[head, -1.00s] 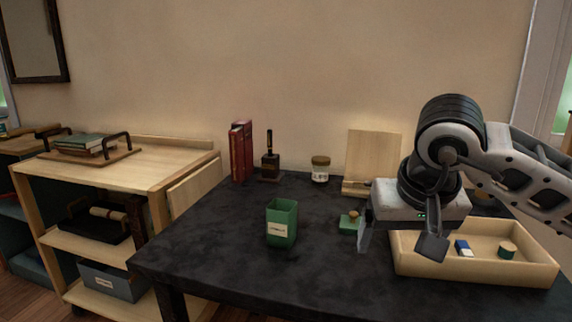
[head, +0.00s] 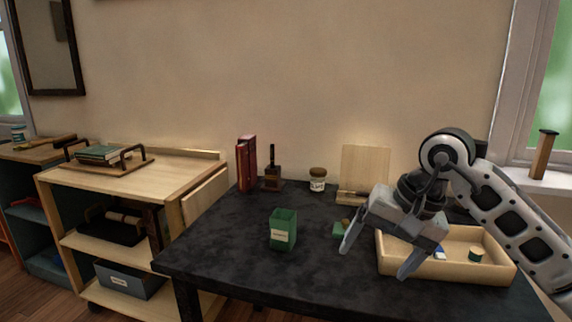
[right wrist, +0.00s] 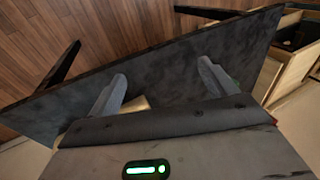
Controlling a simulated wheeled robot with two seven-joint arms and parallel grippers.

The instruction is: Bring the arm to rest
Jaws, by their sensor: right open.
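My right gripper (head: 377,258) is open and empty, above the right part of the dark table (head: 230,250), at the left end of the wooden tray. Its arm comes in from the right side of the head view. In the right wrist view its two fingers (right wrist: 160,92) are spread apart, with the dark table top beyond them. A corner of something pale shows by the left finger there. My left gripper is not in view.
A green box (head: 283,232) stands at the table's middle. The wooden tray (head: 450,269) holds small items, including a green-sided cork piece (head: 475,254). Red books (head: 246,163), a jar (head: 317,180) and a wooden stand (head: 365,172) are at the back. A wooden cart (head: 130,180) is left.

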